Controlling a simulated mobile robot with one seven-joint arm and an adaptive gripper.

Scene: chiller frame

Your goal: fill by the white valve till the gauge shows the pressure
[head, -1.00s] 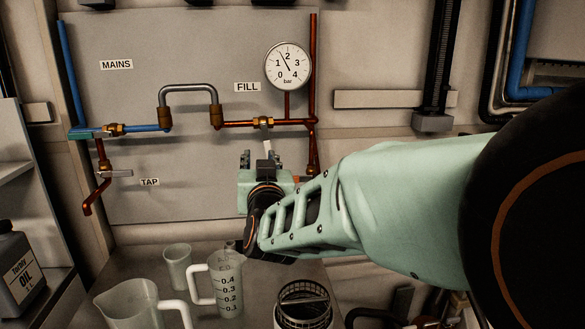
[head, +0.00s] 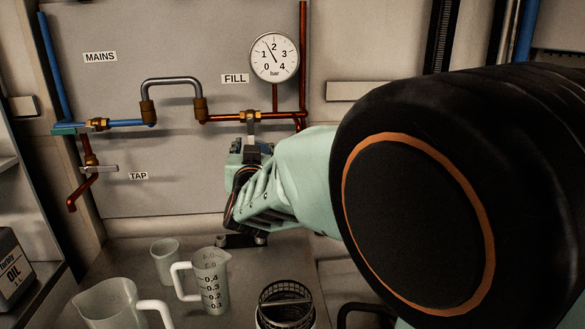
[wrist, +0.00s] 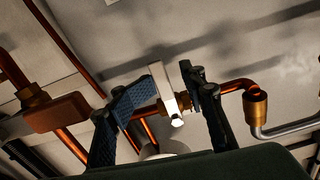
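The fill valve (head: 250,116) sits on the copper pipe under the FILL label. Its white lever (head: 251,130) points down, across the pipe. The round gauge (head: 274,57) stands above it, its needle between 1 and 2 bar, nearer 1.5. My gripper (head: 250,150) is just below the valve, partly hidden by my own arm. In the wrist view the white lever (wrist: 168,92) lies between my two blue fingers (wrist: 172,98), with some gap visible around its near end. The fingers look open; whether either touches the lever is unclear.
A blue mains pipe (head: 126,123) with its valve (head: 98,124) and a tap (head: 85,185) are at left. A silver bent pipe (head: 174,81) links the sides. Below, jugs (head: 211,280), a cup (head: 165,262) and a wire-topped container (head: 287,307) stand on the bench.

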